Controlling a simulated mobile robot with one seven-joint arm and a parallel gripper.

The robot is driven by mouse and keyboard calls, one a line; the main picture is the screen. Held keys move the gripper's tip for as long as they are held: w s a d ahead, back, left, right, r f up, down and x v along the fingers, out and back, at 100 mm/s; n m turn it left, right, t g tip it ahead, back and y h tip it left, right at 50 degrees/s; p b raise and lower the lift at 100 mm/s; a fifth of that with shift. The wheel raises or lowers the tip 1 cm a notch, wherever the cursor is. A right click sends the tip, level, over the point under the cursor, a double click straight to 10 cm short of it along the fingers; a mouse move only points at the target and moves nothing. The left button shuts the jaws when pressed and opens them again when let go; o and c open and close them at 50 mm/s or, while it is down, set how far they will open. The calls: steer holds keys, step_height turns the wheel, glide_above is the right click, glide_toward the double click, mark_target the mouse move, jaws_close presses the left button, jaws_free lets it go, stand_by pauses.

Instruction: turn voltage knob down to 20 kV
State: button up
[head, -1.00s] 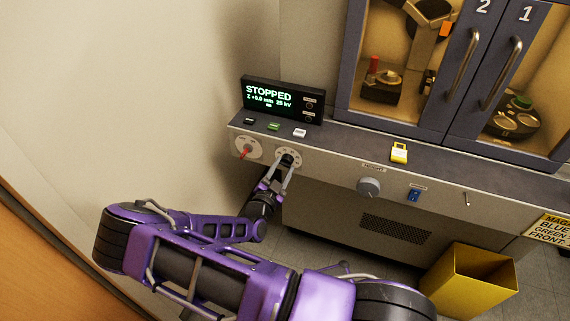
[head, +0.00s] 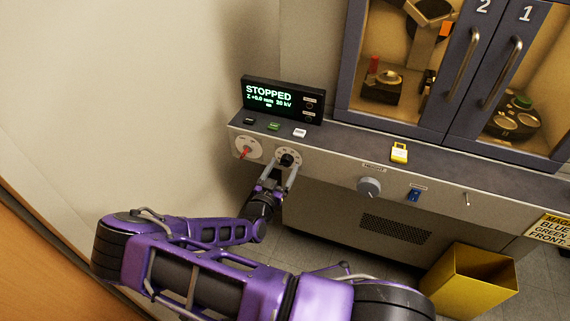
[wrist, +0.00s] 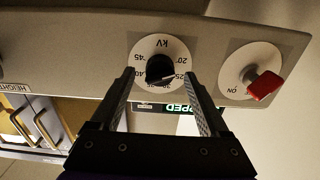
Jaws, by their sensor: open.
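The voltage knob (head: 287,160) is a black knob on a round white kV dial on the panel's front face. In the wrist view the knob (wrist: 160,69) sits in the middle of its upside-down scale, with a pale pointer mark toward the lower right, around the 25–30 side. The display (head: 275,98) reads STOPPED and seems to show 30 kV, though the digits are small. My gripper (head: 279,178) is open just in front of the knob, with its fingers (wrist: 161,80) apart on either side of it in the wrist view. Neither finger clearly touches it.
A red switch (head: 244,152) on its own round plate is left of the knob; it also shows in the wrist view (wrist: 263,86). Several buttons lie on the ledge above. A grey height knob (head: 369,187), blue switch (head: 414,195) and yellow bin (head: 474,283) are to the right.

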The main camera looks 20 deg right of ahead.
steer(key=v, duration=0.8)
